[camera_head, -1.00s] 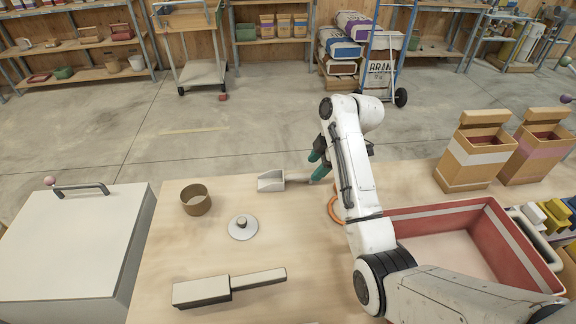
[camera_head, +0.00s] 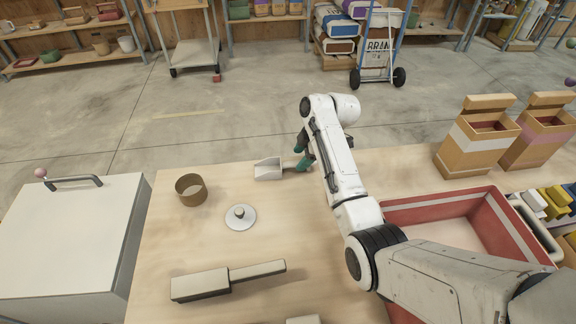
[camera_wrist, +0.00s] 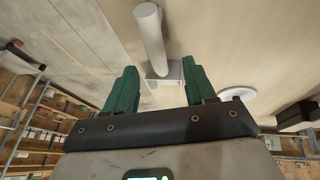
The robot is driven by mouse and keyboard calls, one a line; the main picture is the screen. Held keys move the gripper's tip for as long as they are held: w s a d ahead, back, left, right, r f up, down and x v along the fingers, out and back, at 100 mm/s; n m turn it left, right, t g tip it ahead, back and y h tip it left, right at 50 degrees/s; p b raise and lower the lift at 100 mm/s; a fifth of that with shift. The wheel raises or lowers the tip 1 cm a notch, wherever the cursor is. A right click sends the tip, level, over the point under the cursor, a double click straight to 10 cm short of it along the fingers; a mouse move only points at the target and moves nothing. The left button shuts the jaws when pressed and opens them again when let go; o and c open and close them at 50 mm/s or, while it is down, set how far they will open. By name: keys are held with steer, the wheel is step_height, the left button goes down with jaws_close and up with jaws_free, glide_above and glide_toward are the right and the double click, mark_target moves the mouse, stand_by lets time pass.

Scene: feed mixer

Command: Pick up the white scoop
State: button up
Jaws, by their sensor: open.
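The white scoop (camera_head: 268,171) lies on the wooden table near its far edge, its bowl to the left and its handle pointing right. My gripper (camera_head: 300,156) is at the handle, with its teal fingers open. In the wrist view, the scoop's round handle (camera_wrist: 150,32) lines up with the gap between the fingertips (camera_wrist: 159,67), and part of the bowl shows between the fingers. Neither finger is seen closed on the handle. Whether the fingers are lowered around it or still above it is hard to tell.
A brown ring-shaped container (camera_head: 191,190) and a round white lid (camera_head: 240,217) sit left of and nearer than the scoop. A flat block with a handle (camera_head: 202,285) lies in front. A red bin (camera_head: 510,225) and open cardboard boxes (camera_head: 478,140) stand at right.

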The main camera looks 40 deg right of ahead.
mark_target(296, 162)
steer(key=shift+x, duration=1.95)
jaws_close()
